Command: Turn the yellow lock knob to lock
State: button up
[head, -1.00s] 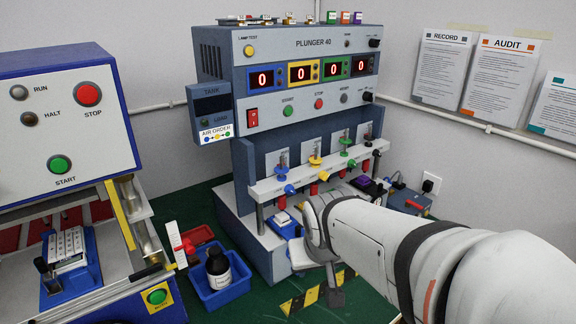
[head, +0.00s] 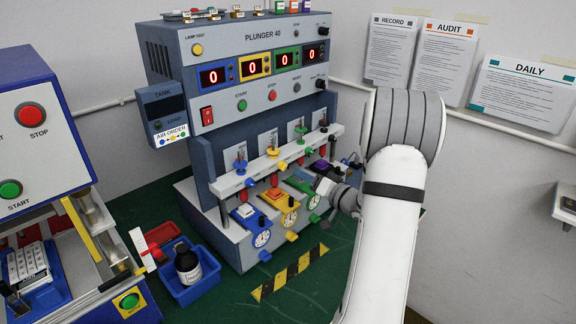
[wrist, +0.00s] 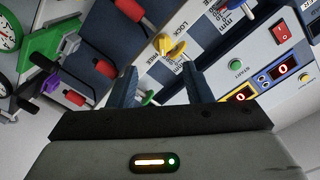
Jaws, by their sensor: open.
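The yellow lock knob (head: 272,151) is on the white rail of the Plunger 40 machine, between the blue knob and the green knob. In the wrist view the yellow knob (wrist: 172,48) shows just beyond my fingertips, against a plate with LOCK lettering. My gripper (wrist: 160,68) is open, with one finger on each side below the knob and nothing held. I cannot tell whether the fingers touch it. In the head view my gripper (head: 335,190) is in front of the right part of the machine, partly hidden by my arm.
Red plungers (wrist: 130,9) and a green clamp (wrist: 50,48) lie close to the left in the wrist view. Gauges and coloured levers stand below the rail. A blue bin (head: 190,290) with a bottle is at the left front. The green table is clear near the striped strip (head: 290,272).

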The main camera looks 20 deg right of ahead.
aim_at(286, 167)
jog(key=p+x, duration=0.2)
jog(key=x, duration=0.5)
jog(key=shift+w+a+r, duration=0.15)
jog(key=shift+w, duration=0.05)
jog(key=shift+c, duration=0.3)
jog(key=c, duration=0.9)
